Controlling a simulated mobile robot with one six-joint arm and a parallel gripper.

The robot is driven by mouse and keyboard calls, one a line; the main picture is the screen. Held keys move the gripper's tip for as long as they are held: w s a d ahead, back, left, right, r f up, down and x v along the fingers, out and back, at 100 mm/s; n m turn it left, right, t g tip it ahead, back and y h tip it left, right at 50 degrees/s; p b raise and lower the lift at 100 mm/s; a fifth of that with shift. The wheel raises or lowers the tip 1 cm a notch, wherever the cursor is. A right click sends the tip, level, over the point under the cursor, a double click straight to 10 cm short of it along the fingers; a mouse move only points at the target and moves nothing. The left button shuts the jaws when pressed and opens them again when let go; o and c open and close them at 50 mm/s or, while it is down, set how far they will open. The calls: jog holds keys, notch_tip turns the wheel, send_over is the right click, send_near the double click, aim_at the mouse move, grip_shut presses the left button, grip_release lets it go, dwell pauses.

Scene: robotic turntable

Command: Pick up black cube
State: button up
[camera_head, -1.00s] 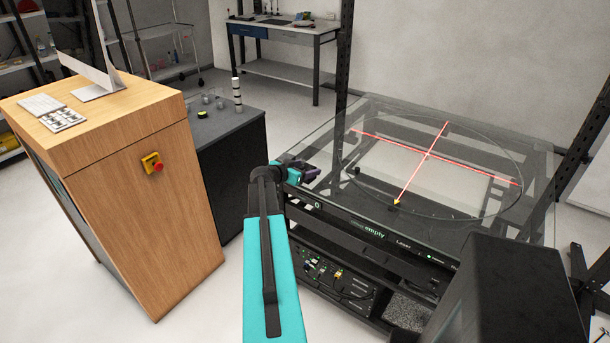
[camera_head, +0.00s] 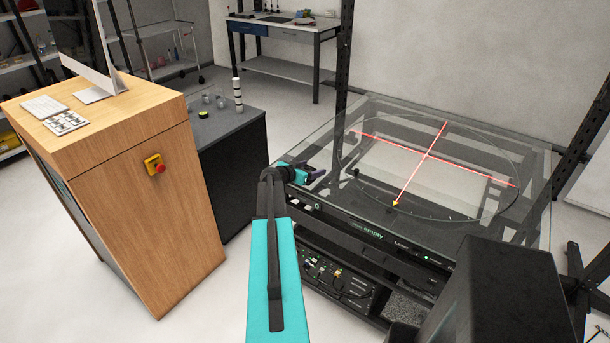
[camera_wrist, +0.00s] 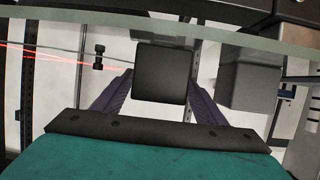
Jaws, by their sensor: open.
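The black cube (camera_wrist: 162,72) shows in the wrist view, in the upper middle of the picture. It lies between the two purple fingers of my gripper (camera_wrist: 161,78). The fingers are spread with a gap on each side of the cube, so the gripper is open and not holding it. How far the cube is from the fingertips I cannot tell. In the head view my gripper (camera_head: 315,175) is at the near left corner of the glass turntable table (camera_head: 370,108). I cannot make out the cube there.
A grey box-like shape (camera_wrist: 248,80) shows right of the cube in the wrist view. A wooden cabinet (camera_head: 145,215) and a dark counter (camera_head: 235,175) with small items stand left of the arm. Red laser lines cross the turntable. A black box (camera_head: 505,295) stands at front right.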

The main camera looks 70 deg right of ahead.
jog(key=shift+s+d+f, duration=0.1)
jog(key=shift+d+f, duration=0.05)
jog(key=shift+d, duration=0.15)
dwell(0.4)
jog(key=c, duration=1.2)
jog(key=shift+c, duration=0.2)
jog(key=shift+r+b, duration=0.85)
jog(key=shift+r, duration=0.35)
jog(key=s+a+r+b, duration=0.2)
jog(key=s+a+b, duration=0.2)
jog(key=a, duration=1)
jog(key=shift+s+r+b, duration=0.3)
jog(key=shift+s, duration=1.6)
